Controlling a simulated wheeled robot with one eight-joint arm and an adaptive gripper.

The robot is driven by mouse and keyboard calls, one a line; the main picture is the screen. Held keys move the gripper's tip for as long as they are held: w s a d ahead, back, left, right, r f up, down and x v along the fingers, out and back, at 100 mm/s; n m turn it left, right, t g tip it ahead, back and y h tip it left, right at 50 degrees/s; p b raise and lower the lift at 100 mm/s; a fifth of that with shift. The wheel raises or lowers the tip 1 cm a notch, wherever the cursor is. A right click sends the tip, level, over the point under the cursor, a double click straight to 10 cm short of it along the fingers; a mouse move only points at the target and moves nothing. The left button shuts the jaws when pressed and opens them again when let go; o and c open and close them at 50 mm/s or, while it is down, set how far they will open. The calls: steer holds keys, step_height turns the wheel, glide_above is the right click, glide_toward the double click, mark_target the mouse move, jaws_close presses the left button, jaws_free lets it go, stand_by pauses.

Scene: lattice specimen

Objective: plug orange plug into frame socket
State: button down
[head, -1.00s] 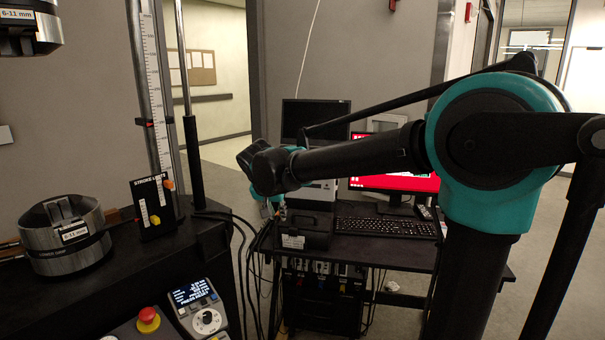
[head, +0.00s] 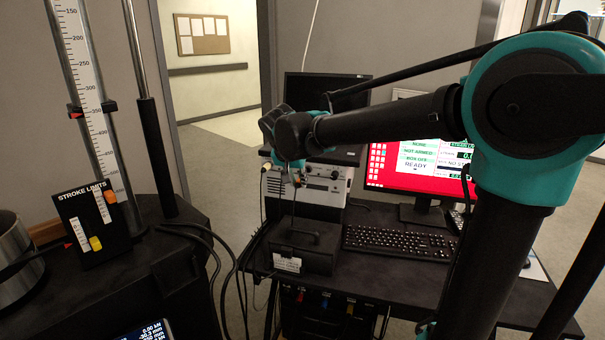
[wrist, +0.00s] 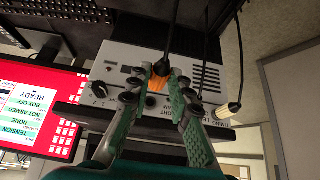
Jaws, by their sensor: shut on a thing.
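My gripper (wrist: 158,72) is shut on the orange plug (wrist: 157,86), which sits between the fingertips in the wrist view. A black cable runs from the plug toward the top of that view. Behind the plug is a light grey instrument box (wrist: 122,62) with a knob and slots. The wrist view appears upside down. In the head view my gripper (head: 290,172) hangs in front of the grey box (head: 325,190), above the desk; the plug is too small there to make out clearly. I cannot identify the frame socket in either view.
A black case (head: 305,247), keyboard (head: 400,242) and red monitor (head: 378,170) stand on the desk. The testing machine with its stroke-limits panel (head: 88,225) is at left. Loose black cables hang between machine and desk.

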steer(key=shift+w+d, duration=0.2)
steer(key=shift+w, duration=0.65)
steer(key=shift+w+d, duration=0.15)
steer(key=shift+w, duration=0.75)
steer(key=shift+w+d, duration=0.2)
steer(key=shift+w, duration=0.65)
steer(key=c, duration=2)
jaws_free()
jaws_close()
steer(key=shift+h, duration=0.3)
steer(key=shift+w+d, duration=0.15)
steer(key=shift+w, duration=0.7)
